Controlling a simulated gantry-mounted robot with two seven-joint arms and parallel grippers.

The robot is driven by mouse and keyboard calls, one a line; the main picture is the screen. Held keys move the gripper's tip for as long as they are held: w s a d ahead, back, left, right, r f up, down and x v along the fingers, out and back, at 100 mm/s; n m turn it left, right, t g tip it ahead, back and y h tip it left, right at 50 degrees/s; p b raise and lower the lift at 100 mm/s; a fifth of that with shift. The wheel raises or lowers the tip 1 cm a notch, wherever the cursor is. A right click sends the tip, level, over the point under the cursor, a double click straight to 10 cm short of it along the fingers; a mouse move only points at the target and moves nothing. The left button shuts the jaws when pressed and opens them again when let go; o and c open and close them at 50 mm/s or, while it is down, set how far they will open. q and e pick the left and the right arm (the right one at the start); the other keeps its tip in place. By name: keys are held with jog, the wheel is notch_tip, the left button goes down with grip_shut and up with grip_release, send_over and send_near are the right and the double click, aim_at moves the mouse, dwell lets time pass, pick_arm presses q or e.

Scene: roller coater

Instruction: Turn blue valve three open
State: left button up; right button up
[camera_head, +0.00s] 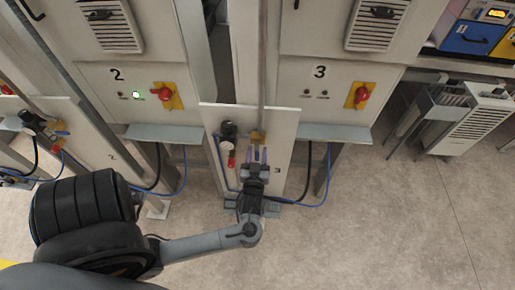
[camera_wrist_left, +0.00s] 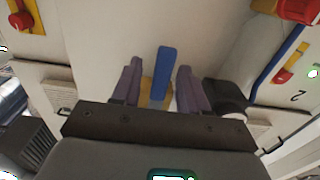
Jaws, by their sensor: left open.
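The blue valve handle (camera_wrist_left: 162,75) is a flat upright lever in the left wrist view, above a brass valve body (camera_wrist_left: 152,102). In the head view the brass part (camera_head: 257,137) sits on the narrow panel marked 3, and the blue handle is hard to make out there. My left gripper (camera_head: 258,155) is at this panel, just below the brass part. In the left wrist view its purple fingers (camera_wrist_left: 158,88) are open, one on each side of the blue handle, with a visible gap on both sides. My right gripper is in neither view.
A black regulator with a gauge (camera_head: 229,138) sits left of the valve. A grey ledge (camera_head: 335,132) juts out at the right, with a blue hose (camera_head: 325,190) below. Cabinet 3 has a red switch (camera_head: 361,95). The floor (camera_head: 400,220) at the right is clear.

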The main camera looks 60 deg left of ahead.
pick_arm(q)
jog(key=shift+x, duration=0.85)
grip_shut()
